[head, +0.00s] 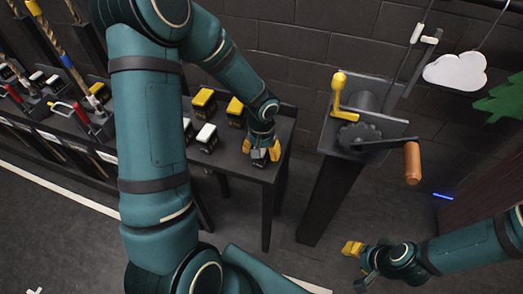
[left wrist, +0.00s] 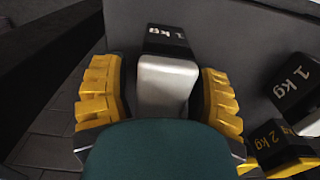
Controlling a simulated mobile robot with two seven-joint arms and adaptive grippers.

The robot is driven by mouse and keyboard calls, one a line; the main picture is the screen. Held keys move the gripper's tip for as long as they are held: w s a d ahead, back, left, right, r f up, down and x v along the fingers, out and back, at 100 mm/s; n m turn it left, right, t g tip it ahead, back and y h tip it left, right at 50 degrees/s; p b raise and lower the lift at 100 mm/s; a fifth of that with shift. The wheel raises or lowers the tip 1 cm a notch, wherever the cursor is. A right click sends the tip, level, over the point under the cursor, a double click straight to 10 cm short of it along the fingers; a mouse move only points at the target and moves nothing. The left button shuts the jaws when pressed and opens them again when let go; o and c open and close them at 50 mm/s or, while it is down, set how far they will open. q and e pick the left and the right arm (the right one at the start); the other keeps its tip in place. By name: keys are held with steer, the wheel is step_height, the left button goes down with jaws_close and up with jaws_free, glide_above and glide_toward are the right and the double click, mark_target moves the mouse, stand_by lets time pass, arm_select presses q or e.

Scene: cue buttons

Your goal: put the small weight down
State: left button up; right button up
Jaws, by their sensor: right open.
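A small weight (left wrist: 166,85) with a pale top and a black side marked "kg" sits between the yellow fingers of my left gripper (left wrist: 163,100). I cannot tell whether the weight touches the tabletop. My right gripper (head: 354,262) is open and empty, low over the floor at the lower right.
Other weights stand on the table: a white-topped one (head: 206,138) and yellow-topped ones (head: 203,99) (head: 235,108). The left wrist view shows a 1 kg weight (left wrist: 295,82) and a 2 kg weight (left wrist: 278,143) at the right. A crank stand (head: 365,138) rises right of the table.

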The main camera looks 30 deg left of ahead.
arm_select(q)
steer(key=shift+r, duration=0.1)
steer(key=shift+r, duration=0.3)
step_height(320, 180, up, 12)
steer(key=p, duration=0.3)
steer(key=shift+f, duration=0.25)
steer(key=shift+s+f, duration=0.1)
